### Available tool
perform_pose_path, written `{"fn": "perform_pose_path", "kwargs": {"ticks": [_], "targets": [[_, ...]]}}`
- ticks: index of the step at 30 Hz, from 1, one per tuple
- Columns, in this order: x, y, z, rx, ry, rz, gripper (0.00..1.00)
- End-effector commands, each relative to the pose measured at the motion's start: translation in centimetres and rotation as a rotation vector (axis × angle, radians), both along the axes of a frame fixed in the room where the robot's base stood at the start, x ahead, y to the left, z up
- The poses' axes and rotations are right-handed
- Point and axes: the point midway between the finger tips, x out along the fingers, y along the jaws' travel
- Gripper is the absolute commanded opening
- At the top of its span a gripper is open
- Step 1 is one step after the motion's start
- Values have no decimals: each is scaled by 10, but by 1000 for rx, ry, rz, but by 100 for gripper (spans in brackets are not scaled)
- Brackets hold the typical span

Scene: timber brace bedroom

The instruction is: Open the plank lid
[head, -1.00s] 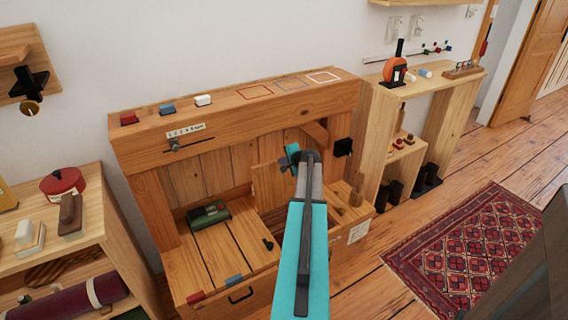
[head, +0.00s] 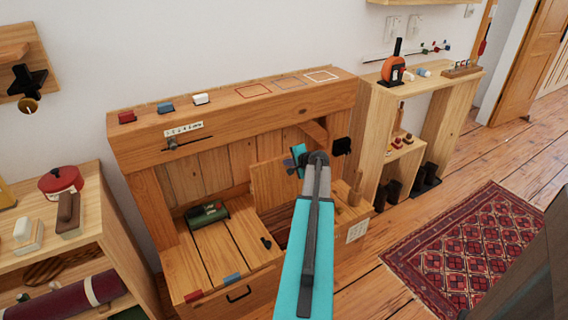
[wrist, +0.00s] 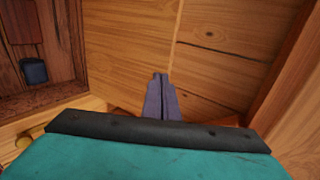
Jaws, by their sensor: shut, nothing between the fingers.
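The plank lid (head: 270,186) appears as a light wooden panel raised steeply on the bench, beside a dark opening. My arm covers its right part in the head view. In the wrist view, a planked wood surface (wrist: 225,72) with a dark seam fills the area ahead of my gripper (wrist: 160,76); I cannot tell for sure that it is the lid. The two grey fingers are together and empty, close to this wood; contact cannot be told.
The wooden bench (head: 225,128) has a green box (head: 207,212) on its left seat and a black handle (head: 238,294) in front. A dark compartment (wrist: 50,88) with a small dark blue thing lies left in the wrist view. Shelves stand on both sides.

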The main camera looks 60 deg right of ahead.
Motion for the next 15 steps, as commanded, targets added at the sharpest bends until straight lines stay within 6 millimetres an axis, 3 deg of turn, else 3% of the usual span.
{"fn": "perform_pose_path", "kwargs": {"ticks": [15], "targets": [[-43, 26, 44, 0, -1, 4, 0]]}}
